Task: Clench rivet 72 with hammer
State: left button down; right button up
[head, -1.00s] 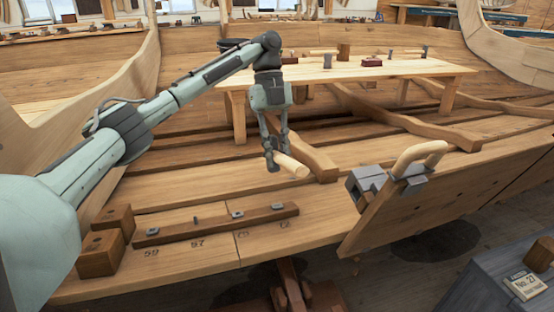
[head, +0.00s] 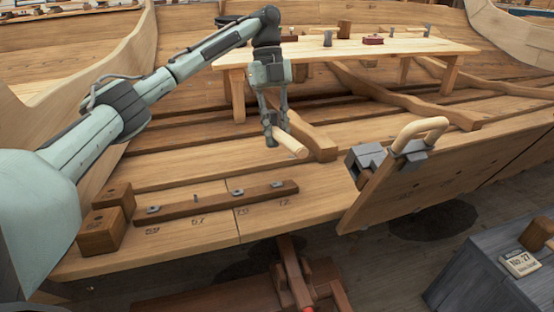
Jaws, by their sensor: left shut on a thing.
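My left gripper (head: 279,136) is shut on a pale round wooden handle (head: 292,146), which sticks out to the lower right. A hammer head cannot be made out. The gripper is above the planks, behind a dark wooden strip (head: 215,203). Small metal pieces stand along this strip, and numbers are marked on the plank in front of it. The mark near the strip's right end looks like 72 (head: 285,203). The metal piece (head: 277,185) nearest that mark is at the strip's right end, below and apart from the handle. My right gripper is out of view.
Two wooden blocks (head: 99,231) stand at the strip's left end. A low bench (head: 400,49) with tools stands behind. A grey cabinet is at lower right.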

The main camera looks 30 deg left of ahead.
pick_arm(q)
jog(key=shift+v, duration=2.6)
jog(key=shift+s+d, duration=0.1)
jog(key=shift+d, duration=0.05)
